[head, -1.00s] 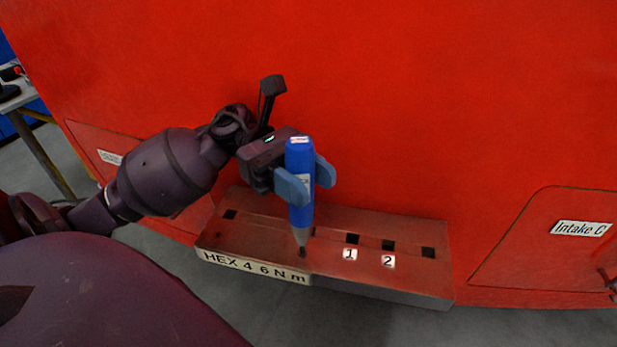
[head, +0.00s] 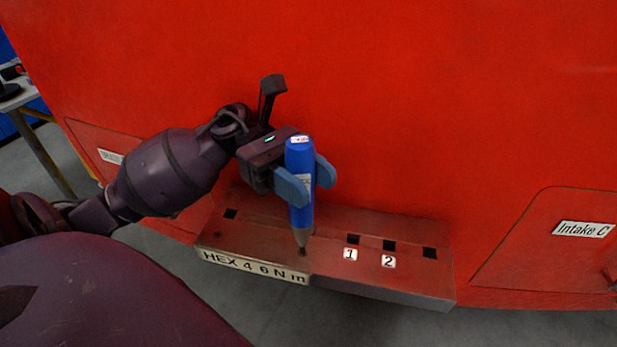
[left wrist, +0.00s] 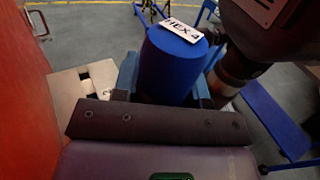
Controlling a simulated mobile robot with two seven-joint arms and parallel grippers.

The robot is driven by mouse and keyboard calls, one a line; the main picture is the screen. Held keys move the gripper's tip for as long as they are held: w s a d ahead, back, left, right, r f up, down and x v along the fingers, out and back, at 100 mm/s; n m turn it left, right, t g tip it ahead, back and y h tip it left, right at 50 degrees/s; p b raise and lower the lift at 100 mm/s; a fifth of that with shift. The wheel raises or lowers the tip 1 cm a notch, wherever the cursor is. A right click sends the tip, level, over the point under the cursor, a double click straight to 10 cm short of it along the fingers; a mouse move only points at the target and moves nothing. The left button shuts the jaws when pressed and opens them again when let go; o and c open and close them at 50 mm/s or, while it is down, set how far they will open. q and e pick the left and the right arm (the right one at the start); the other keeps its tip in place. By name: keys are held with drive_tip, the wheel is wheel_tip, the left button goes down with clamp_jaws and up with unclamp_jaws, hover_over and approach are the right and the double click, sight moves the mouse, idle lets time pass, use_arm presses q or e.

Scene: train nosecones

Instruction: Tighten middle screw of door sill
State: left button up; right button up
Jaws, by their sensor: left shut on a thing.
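The door sill (head: 375,278) is a red step at the foot of the red train wall, with a "HEX 4 6 Nm" label on its front edge. My left gripper (head: 306,182) is shut on a blue screwdriver (head: 300,205), which stands about upright. Its grey tip points down at a dark screw spot (head: 302,252) near the middle of the sill. The tip looks to be at the spot; whether it sits in the screw I cannot tell. In the left wrist view, the blue screwdriver (left wrist: 172,65) with a "HEX 4" tag is between the fingers. My right gripper is not in view.
The sill top has several dark square slots, with labels "1" (head: 350,254) and "2" (head: 388,261) beside two of them. The red wall (head: 420,90) stands close behind the gripper. A table (head: 20,98) is at the far left. Grey floor lies in front.

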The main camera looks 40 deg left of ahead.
sight(310, 151)
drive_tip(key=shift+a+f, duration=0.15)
use_arm(q)
drive_tip(key=shift+f, duration=0.1)
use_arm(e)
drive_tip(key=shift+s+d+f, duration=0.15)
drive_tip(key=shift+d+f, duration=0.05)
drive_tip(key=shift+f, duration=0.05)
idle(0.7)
use_arm(q)
drive_tip(key=shift+f+b, duration=0.1)
drive_tip(key=shift+b, duration=0.25)
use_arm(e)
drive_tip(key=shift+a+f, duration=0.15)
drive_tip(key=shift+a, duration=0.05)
use_arm(q)
drive_tip(key=shift+r+p, duration=0.8)
drive_tip(key=shift+r, duration=0.9)
drive_tip(key=shift+r+p, duration=0.4)
drive_tip(key=shift+r, duration=0.75)
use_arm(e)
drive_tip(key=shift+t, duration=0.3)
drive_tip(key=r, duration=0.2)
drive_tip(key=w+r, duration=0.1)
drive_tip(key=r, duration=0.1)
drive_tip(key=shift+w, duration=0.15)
use_arm(q)
drive_tip(key=shift+f, duration=0.1)
